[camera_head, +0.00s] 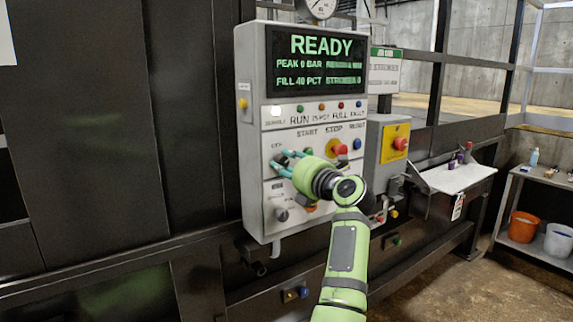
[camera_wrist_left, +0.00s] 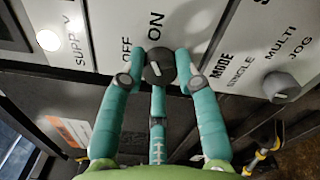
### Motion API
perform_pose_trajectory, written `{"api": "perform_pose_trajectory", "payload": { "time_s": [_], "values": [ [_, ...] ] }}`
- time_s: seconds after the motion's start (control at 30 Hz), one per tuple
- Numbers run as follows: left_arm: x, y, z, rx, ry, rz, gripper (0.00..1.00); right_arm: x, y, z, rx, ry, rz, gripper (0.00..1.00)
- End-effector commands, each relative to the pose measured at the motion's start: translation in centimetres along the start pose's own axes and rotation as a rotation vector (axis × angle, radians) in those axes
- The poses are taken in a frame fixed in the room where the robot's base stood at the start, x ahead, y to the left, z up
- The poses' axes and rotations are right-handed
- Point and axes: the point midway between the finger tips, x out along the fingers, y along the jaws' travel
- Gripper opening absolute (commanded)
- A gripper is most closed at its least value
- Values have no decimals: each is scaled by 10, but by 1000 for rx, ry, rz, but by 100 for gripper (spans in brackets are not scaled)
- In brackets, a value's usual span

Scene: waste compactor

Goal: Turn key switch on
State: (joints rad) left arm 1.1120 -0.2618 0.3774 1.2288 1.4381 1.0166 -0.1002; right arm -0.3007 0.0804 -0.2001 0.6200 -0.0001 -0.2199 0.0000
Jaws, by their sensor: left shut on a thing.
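The control panel (camera_head: 253,120) is a pale box on a dark machine, and its display (camera_head: 314,60) reads READY. My left gripper (camera_head: 284,164) has teal fingers and is at the key switch on the panel's left side. In the left wrist view the key switch (camera_wrist_left: 159,66) is a dark round knob with a pale mark, beside the labels OFF and ON. The fingers of my left gripper (camera_wrist_left: 160,78) are closed around it. In the head view the fingers largely hide the switch. My right gripper is not in view.
A white supply lamp (camera_head: 276,111) is lit on the panel. A red mushroom button (camera_head: 340,150) and blue button (camera_head: 357,144) sit right of my gripper. The mode knob (camera_wrist_left: 281,87) is nearby. A yellow emergency-stop box (camera_head: 394,143) stands to the right.

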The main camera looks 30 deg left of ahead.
Motion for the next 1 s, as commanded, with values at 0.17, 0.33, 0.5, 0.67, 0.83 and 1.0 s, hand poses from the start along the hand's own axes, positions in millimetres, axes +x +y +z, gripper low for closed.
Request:
{"api": "perform_pose_trajectory", "payload": {
  "time_s": [0.17,0.33,0.5,0.67,0.83,1.0],
  "values": [
    [0,0,-1,2,1,0,56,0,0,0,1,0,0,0],
    [0,0,0,1,1,0,56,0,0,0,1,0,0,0],
    [0,6,5,-2,0,1,56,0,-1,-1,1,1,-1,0],
    [1,28,22,-5,-1,1,56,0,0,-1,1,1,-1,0],
    [2,55,43,-3,-1,1,56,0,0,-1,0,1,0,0],
    [3,72,56,0,1,0,56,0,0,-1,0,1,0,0]
  ]
}}
